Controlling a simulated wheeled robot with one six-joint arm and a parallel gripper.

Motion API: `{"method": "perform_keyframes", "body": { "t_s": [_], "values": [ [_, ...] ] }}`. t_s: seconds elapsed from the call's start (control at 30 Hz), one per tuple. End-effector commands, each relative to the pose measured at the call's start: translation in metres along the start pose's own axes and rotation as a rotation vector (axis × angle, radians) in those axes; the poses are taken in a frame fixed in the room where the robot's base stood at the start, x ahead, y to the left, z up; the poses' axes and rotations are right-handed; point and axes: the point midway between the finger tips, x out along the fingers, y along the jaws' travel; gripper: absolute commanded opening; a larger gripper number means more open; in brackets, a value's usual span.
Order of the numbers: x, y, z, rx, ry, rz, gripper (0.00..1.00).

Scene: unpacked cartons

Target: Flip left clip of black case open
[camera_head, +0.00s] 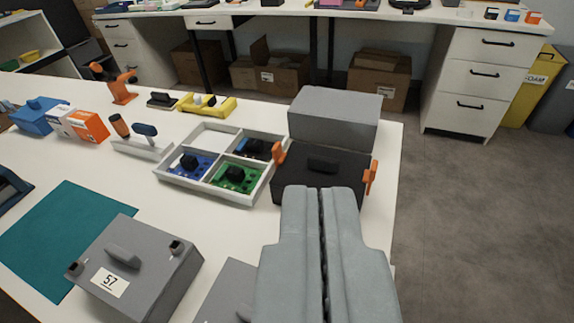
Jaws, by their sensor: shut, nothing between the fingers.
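The black case (312,188) stands near the right end of the white table, its dark handle facing me. Its left orange clip (278,153) is at the upper left corner and sticks out to the side. The right orange clip (371,178) is on the right edge. I cannot tell exactly how either clip sits. My gripper (320,190) is shut and empty, its fingertips pointing at the case front, right of the left clip. It hides the lower part of the case front; whether it touches the case is unclear.
A grey box (335,112) sits directly behind or on the case. A divided tray (211,141) with blue and green parts stands close on the left. A grey case labelled 57 (160,285) is at front left, beside a teal mat (50,240). Floor (470,220) lies open to the right.

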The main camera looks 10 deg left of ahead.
Motion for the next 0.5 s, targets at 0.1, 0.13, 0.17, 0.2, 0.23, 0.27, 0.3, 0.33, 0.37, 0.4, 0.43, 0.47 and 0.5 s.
{"method": "perform_keyframes", "body": {
  "t_s": [0.1,0.13,0.17,0.2,0.23,0.27,0.3,0.33,0.37,0.4,0.43,0.47,0.5],
  "values": [
    [0.025,0.002,0.002,0.025,-0.074,0.000,0.00],
    [0.031,0.002,0.003,0.032,-0.092,-0.001,0.00],
    [0.037,0.002,0.004,0.039,-0.110,-0.001,0.00],
    [0.044,0.003,0.005,0.047,-0.135,-0.003,0.00],
    [0.050,0.003,0.006,0.054,-0.152,-0.004,0.00],
    [0.056,0.003,0.007,0.061,-0.171,-0.006,0.00],
    [0.064,0.003,0.009,0.069,-0.195,-0.008,0.00],
    [0.070,0.003,0.010,0.075,-0.213,-0.010,0.00],
    [0.075,0.003,0.011,0.083,-0.230,-0.012,0.00],
    [0.083,0.003,0.012,0.091,-0.255,-0.014,0.00],
    [0.089,0.004,0.014,0.099,-0.272,-0.016,0.00],
    [0.095,0.004,0.015,0.107,-0.290,-0.018,0.00],
    [0.102,0.004,0.017,0.115,-0.313,-0.021,0.00]
  ]
}}
